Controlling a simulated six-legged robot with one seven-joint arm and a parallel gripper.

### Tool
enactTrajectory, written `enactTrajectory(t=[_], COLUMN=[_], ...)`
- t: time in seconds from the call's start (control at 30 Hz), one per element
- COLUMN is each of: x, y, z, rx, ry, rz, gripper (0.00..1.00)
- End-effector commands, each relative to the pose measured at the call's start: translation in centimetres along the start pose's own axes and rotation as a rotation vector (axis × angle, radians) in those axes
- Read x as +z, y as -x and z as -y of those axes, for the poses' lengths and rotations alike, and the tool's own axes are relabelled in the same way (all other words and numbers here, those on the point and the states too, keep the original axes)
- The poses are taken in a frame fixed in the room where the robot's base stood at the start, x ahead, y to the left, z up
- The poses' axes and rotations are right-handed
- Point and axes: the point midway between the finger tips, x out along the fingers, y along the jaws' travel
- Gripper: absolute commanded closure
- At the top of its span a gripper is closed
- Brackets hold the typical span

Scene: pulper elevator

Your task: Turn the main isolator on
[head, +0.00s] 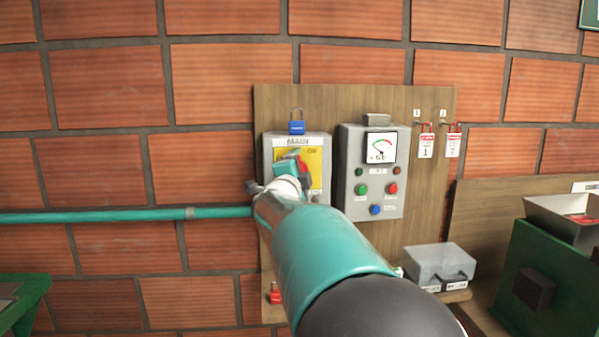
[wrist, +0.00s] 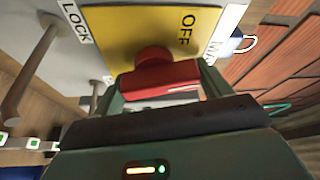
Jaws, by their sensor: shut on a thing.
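The main isolator is a grey box (head: 268,150) labelled MAIN, with a yellow plate (head: 318,172) on its front. Its red handle (head: 303,164) shows just beside my gripper (head: 290,168), which covers part of the plate. In the wrist view the red handle (wrist: 160,76) sits between the two green fingers of my gripper (wrist: 163,88), which are shut on it. The word OFF stands on the yellow plate (wrist: 125,28) above the handle in that view, and LOCK is on a white label to its left. Which mark the handle points to is unclear.
A blue padlock (head: 297,127) hangs above the isolator. A grey control box (head: 350,208) with a gauge and buttons stands just right of it. Red tagged padlocks (head: 425,142) hang further right. A grey case (head: 438,262) sits on a shelf below. A teal pipe (head: 120,215) runs left.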

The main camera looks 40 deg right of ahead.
Motion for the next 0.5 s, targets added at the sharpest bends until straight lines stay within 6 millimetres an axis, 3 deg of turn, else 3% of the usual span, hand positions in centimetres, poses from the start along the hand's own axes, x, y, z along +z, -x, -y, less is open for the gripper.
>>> enactTrajectory(t=[0.5], x=[0.37], y=[0.03], z=[-0.03], rx=[0.101], ry=[-0.240], rz=[0.010], gripper=[0.46])
